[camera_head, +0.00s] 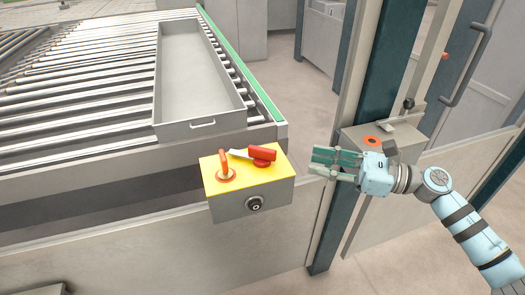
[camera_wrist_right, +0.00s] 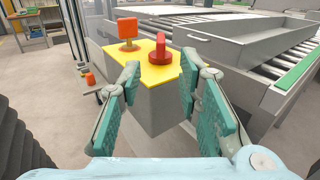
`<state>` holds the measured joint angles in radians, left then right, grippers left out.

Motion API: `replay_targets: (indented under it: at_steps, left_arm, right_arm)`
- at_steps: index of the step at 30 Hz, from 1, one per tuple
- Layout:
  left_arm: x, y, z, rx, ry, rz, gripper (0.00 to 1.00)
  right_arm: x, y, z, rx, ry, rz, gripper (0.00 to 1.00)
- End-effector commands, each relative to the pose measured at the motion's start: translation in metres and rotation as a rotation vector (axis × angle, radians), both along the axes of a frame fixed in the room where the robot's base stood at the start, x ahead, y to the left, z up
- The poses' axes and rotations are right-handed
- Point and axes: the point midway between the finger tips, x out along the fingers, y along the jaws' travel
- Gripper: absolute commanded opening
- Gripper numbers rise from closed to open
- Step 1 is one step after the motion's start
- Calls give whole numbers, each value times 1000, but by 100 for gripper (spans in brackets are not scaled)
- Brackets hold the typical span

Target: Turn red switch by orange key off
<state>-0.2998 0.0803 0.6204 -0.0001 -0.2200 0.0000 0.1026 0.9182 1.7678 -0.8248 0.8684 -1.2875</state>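A grey control box (camera_head: 265,205) with a yellow top plate (camera_head: 225,186) stands at the end of the roller table. The red switch (camera_head: 263,153) sits on the right part of the plate, with a white piece reaching left from it. The orange key (camera_head: 224,167) stands upright left of it. In the right wrist view the red switch (camera_wrist_right: 161,50) is the nearer one and the orange key (camera_wrist_right: 128,29) is beyond it. My right gripper (camera_head: 318,162) is to the right of the box, apart from it. In the wrist view its fingers (camera_wrist_right: 160,72) are spread and empty. My left gripper is not in view.
A roller table (camera_head: 75,75) with a grey metal tray (camera_head: 199,85) lies behind the box. A dark post (camera_head: 385,65) and a grey box with an orange ring (camera_head: 372,140) stand by my right gripper. Free air separates gripper and switch.

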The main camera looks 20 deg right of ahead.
Motion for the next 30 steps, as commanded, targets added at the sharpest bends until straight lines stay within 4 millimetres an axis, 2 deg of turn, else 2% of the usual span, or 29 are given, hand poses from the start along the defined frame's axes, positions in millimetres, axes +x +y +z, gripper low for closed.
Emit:
replay_targets:
  at_steps: [9,15,21,29,30]
  left_arm:
    - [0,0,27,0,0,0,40]
    - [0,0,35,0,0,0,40]
    - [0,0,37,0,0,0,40]
    - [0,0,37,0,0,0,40]
    - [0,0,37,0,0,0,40]
  right_arm:
    - [43,67,7,17,4,-2,32]
    - [64,100,4,13,6,-4,32]
    - [73,114,2,11,7,-4,32]
    - [74,115,1,11,7,-4,32]
    - [74,115,1,11,7,-4,25]
